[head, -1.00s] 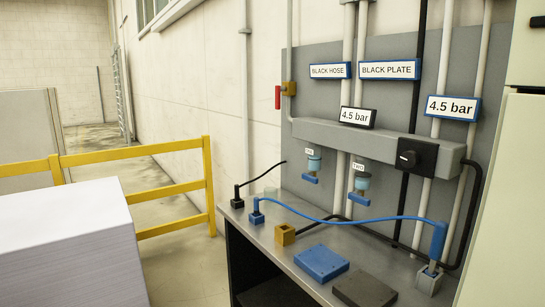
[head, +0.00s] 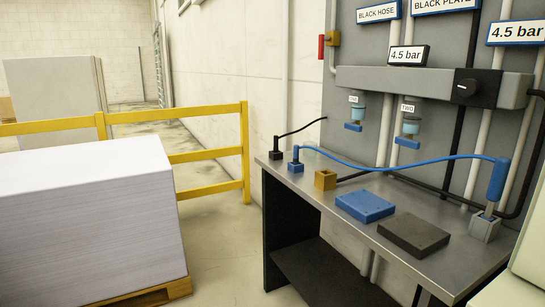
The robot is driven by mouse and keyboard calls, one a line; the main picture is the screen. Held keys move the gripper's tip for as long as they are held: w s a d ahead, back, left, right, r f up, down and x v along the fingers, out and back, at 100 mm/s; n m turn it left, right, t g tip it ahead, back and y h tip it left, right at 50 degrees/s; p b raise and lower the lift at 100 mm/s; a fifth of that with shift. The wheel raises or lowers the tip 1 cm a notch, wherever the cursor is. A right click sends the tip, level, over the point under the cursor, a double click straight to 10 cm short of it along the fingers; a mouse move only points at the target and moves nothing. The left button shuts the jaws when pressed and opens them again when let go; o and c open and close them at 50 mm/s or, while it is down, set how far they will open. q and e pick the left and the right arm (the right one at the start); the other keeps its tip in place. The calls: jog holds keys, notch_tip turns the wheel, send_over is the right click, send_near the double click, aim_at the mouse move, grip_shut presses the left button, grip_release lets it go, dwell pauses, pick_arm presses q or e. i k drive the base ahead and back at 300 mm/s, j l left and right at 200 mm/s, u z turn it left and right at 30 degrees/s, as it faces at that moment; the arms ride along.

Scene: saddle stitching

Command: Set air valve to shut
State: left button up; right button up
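A small valve with a brass-coloured body (head: 333,39) sits on a thin vertical pipe at the left edge of the grey wall panel, near the top of the head view. Its red handle (head: 321,46) stands upright on the left side of the body. A black knob (head: 466,88) with a pale mark is on the grey horizontal manifold (head: 420,82) to the right, near a "4.5 bar" sign (head: 408,55). Neither of my grippers is in view.
A metal bench (head: 290,180) below the panel bears a blue plate (head: 365,206), a black plate (head: 413,236), a brass block (head: 325,179) and a blue hose (head: 400,164). A yellow railing (head: 245,150) and a paper stack (head: 85,225) stand left. Some floor between is clear.

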aim_at(322, 39)
jog(key=i+j+z, duration=0.3)
jog(key=i+j, duration=0.15)
jog(key=j, duration=0.25)
jog(key=i+j+z, duration=0.15)
jog(key=j, duration=0.25)
jog(key=i, duration=0.1)
